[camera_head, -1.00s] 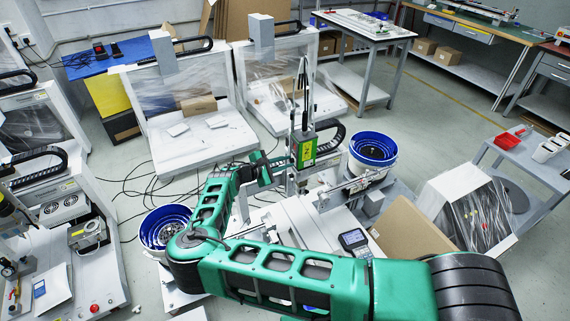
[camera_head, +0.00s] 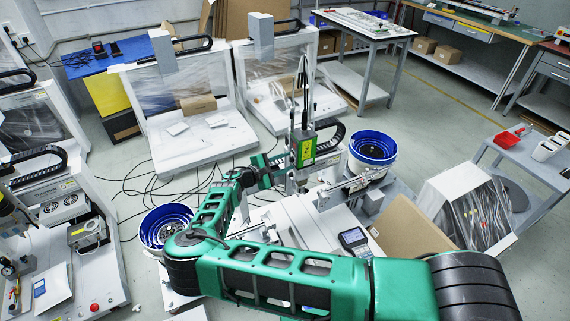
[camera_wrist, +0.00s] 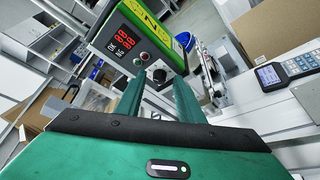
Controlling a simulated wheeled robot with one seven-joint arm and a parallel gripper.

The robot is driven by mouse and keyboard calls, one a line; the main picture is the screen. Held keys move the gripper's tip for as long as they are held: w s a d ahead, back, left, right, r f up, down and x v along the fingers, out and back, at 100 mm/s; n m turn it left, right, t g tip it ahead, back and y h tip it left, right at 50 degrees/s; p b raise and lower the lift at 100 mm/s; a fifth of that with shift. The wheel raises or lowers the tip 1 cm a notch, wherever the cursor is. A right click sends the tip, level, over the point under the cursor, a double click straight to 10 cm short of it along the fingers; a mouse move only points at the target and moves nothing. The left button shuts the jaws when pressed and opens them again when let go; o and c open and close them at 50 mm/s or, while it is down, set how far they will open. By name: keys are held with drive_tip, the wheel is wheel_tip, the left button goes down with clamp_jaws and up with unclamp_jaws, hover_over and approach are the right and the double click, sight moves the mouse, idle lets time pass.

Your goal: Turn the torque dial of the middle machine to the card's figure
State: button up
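The machine (camera_head: 285,215) in front of me carries a green control box (camera_head: 303,150) on its screwdriver head. In the wrist view the box (camera_wrist: 165,22) shows a red two-row display (camera_wrist: 123,40) that I cannot read surely, with OK and NG marks. Below it are small buttons and a black round dial (camera_wrist: 158,75). My gripper (camera_wrist: 157,82) points at the dial, its two green fingers apart at either side of it. I cannot tell whether they touch it. In the head view my gripper (camera_head: 268,170) is just left of the box. I see no readable card.
A handheld keypad (camera_head: 354,240) lies on the machine's front right, beside an open cardboard piece (camera_head: 410,230). Blue-lined buckets stand right (camera_head: 371,150) and left (camera_head: 165,228). Similar machines stand at the left (camera_head: 75,240) and back (camera_head: 185,100). Cables lie on the floor.

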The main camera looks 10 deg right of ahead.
drive_tip(key=v, duration=1.1)
drive_tip(key=shift+w+d+f, duration=0.1)
drive_tip(key=s+d+r+m+g+y, duration=0.2)
drive_tip(key=s+d+r+m+g, duration=0.25)
drive_tip(key=d, duration=0.45)
drive_tip(key=s+d+r+m+g+y, duration=0.25)
drive_tip(key=s+d+r, duration=0.2)
drive_tip(key=d, duration=0.55)
drive_tip(key=s+d+r+m+g+y, duration=0.1)
drive_tip(key=s+d+r+m+g, duration=0.35)
drive_tip(key=d, duration=0.45)
drive_tip(key=s+d+r+m+t+y, duration=0.1)
drive_tip(key=s+r, duration=0.4)
drive_tip(key=s, duration=0.6)
drive_tip(key=s+d+r+m+t+y, duration=0.1)
drive_tip(key=s+d+r+m+y, duration=0.2)
drive_tip(key=s+r, duration=0.3)
drive_tip(key=s+d+r+m+t+y, duration=0.1)
drive_tip(key=s+r, duration=0.5)
drive_tip(key=s, duration=1)
drive_tip(key=d+m+y, duration=0.1)
drive_tip(key=m+y, duration=0.1)
drive_tip(key=m, duration=0.1)
drive_tip(key=shift+s+m, duration=0.15)
drive_tip(key=shift+m, duration=0.2)
